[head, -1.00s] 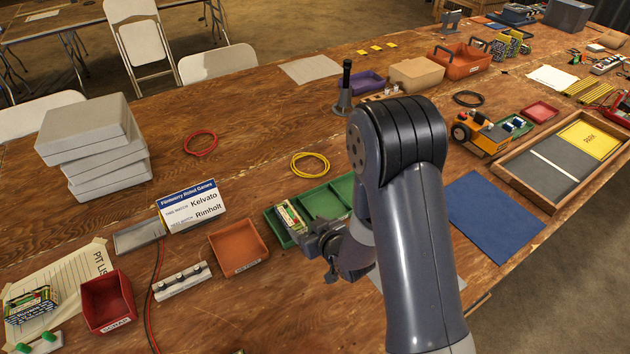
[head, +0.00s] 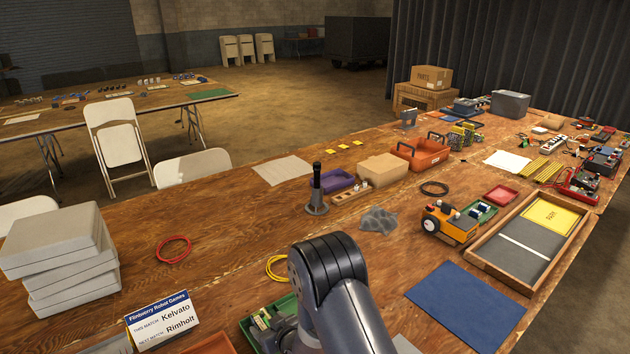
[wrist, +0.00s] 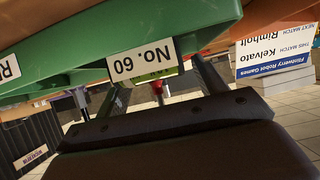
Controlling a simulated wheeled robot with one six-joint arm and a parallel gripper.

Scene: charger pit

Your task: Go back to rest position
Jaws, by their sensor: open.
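My arm rises from the bottom of the head view, its dark shoulder-like joint in front of the table. My gripper (wrist: 158,88) shows in the wrist view, with its two dark fingers apart. A green tray (wrist: 225,32) and a white "No. 60" label (wrist: 142,60) are close in front of the fingers. I cannot tell whether the fingers touch anything. In the head view the green tray (head: 250,325) is partly hidden behind my arm, with a pale item (head: 262,321) in it. The gripper itself is hidden there.
A match sign (head: 162,320) stands left of the tray, behind an orange tray (head: 212,345). A yellow cable ring (head: 275,268) lies just behind my arm. Stacked grey cases (head: 60,255) are at left. A blue mat (head: 465,305) lies at right. The table's middle left is mostly clear.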

